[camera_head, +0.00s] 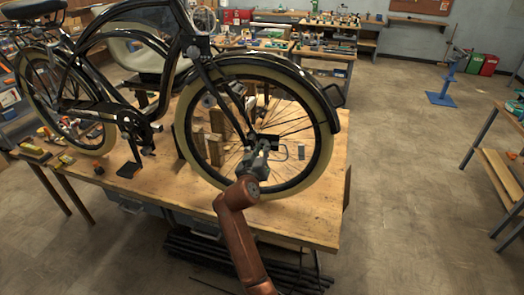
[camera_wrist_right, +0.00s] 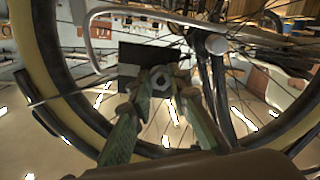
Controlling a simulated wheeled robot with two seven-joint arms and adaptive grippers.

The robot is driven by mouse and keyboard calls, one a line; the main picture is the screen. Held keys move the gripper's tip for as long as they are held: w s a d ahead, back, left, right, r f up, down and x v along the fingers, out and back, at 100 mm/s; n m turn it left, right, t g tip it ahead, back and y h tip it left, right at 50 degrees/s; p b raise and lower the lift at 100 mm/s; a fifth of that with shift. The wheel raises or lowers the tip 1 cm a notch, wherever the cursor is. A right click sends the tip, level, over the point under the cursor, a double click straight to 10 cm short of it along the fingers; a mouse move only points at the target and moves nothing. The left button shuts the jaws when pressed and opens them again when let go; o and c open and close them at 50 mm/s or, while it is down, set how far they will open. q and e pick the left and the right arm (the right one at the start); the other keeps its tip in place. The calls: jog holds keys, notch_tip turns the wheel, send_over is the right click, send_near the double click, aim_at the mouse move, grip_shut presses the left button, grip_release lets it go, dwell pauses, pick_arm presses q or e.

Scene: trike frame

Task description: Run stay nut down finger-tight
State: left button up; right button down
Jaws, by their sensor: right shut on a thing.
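The bicycle (camera_head: 185,60) stands on the wooden bench, its cream-tyred wheel (camera_head: 327,130) towards me. My right gripper (camera_head: 262,149) is at the hub of this wheel, and its arm reaches up from the bottom of the picture. In the right wrist view, the two greenish fingers of my right gripper (camera_wrist_right: 160,88) close around a small hexagonal nut (camera_wrist_right: 160,80), seen nearly end-on in front of a dark square patch. The thread behind the nut is hidden, so I cannot tell how far on it sits. My left gripper is out of view.
The spokes, fork (camera_head: 222,93) and tyre (camera_wrist_right: 50,45) surround my right gripper closely. A bent silver rod (camera_wrist_right: 105,38) passes above the nut. Wooden blocks (camera_head: 216,148) stand behind the wheel on the bench (camera_head: 318,222).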

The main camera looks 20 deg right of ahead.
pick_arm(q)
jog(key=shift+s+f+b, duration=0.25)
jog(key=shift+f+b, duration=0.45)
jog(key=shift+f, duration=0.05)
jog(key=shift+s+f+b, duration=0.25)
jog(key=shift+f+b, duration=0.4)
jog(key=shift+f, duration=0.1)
pick_arm(e)
jog(key=shift+w+a+f+m+y, duration=0.1)
jog(key=shift+f+m+y, duration=0.1)
jog(key=shift+m, duration=1.65)
jog(key=shift+a+f+m+y, duration=0.1)
jog(key=shift+f+m, duration=0.05)
jog(key=shift+m, duration=1.7)
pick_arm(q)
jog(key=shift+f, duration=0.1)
pick_arm(e)
jog(key=shift+r, duration=0.1)
jog(key=c, duration=1.8)
grip_release()
jog(key=shift+r, duration=0.15)
jog(key=shift+d, duration=0.1)
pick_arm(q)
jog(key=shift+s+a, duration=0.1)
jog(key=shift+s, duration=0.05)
pick_arm(e)
jog(key=shift+r, duration=0.15)
notch_tip(320, 180, up, 10)
